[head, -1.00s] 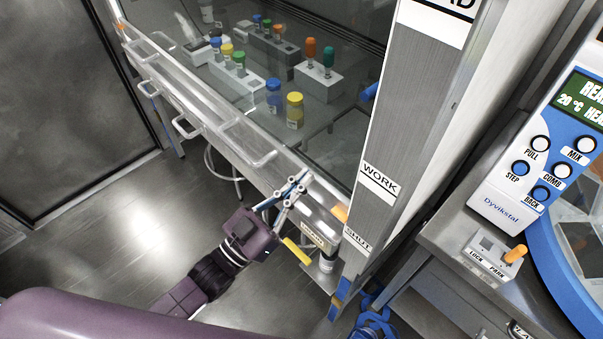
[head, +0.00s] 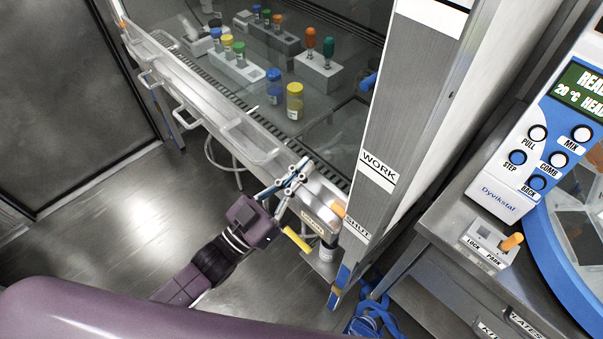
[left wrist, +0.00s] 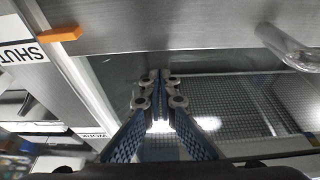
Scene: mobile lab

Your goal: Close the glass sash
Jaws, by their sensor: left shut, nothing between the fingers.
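The glass sash (head: 335,70) fronts a lab cabinet and has a pale metal bottom rail (head: 188,88) with several bar handles. An orange pointer (head: 338,210) at the rail's right end sits just above the SHUT label (head: 357,229) and below the WORK label (head: 378,170). My left gripper (head: 302,170) is shut and empty, its fingertips at the rail's right part. In the left wrist view the fingertips (left wrist: 160,82) are together beside the rail (left wrist: 170,25), with the orange pointer (left wrist: 60,34) near the SHUT label; contact is unclear. My right gripper is not in view.
Behind the glass stand racks of coloured vials (head: 237,63) and a yellow-capped jar (head: 295,100). A bench with a Dyvikstal device (head: 530,150) and a LOCK/PARK switch box (head: 487,245) is at the right. Floor (head: 110,225) is open at the left.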

